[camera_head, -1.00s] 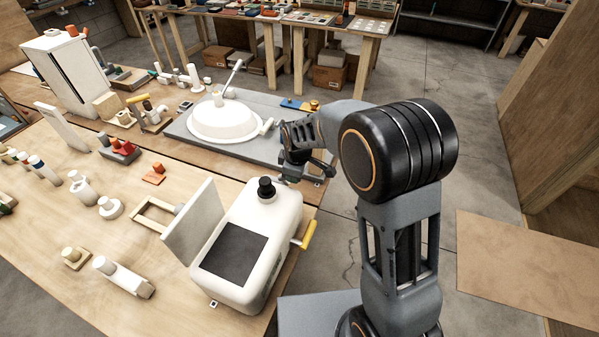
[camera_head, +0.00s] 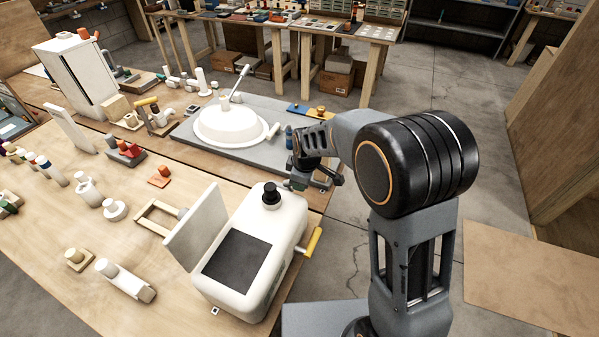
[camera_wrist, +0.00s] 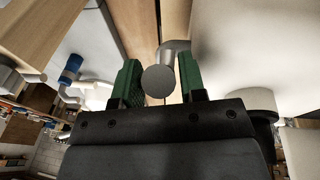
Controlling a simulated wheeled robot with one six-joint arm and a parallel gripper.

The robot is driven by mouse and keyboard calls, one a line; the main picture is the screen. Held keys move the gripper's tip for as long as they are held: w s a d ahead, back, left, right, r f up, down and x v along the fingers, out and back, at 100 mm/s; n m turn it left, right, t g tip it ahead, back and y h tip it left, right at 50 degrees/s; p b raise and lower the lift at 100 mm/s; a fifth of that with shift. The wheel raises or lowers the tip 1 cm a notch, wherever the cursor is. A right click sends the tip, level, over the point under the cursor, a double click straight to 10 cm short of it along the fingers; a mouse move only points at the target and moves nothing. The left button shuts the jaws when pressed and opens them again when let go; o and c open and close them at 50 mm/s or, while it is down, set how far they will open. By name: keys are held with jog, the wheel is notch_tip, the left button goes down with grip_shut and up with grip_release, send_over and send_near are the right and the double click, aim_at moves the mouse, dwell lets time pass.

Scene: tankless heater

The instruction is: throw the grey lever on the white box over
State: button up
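The white box (camera_head: 262,248) stands near the table's right edge, with a dark front panel, a black knob on top and a yellow handle on its right side. Its white body also shows at the right in the wrist view (camera_wrist: 260,45). A grey lever with a round end (camera_wrist: 158,80) sticks out beside that body. My gripper (camera_head: 308,182) is just behind the box in the head view, where I cannot make out the lever. In the wrist view my gripper's green fingers (camera_wrist: 160,84) are apart, one on each side of the lever's round end, with gaps visible.
A white flap (camera_head: 197,228) stands upright at the box's left. A white domed part (camera_head: 230,124) on a grey board lies behind the box. Several small blocks and fittings cover the left of the table (camera_head: 50,225). Open floor lies to the right.

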jog(key=b+v, duration=0.1)
jog(key=v, duration=1.2)
jog(key=shift+d+r, duration=0.2)
jog(key=shift+r, duration=0.05)
jog(key=shift+c, duration=0.4)
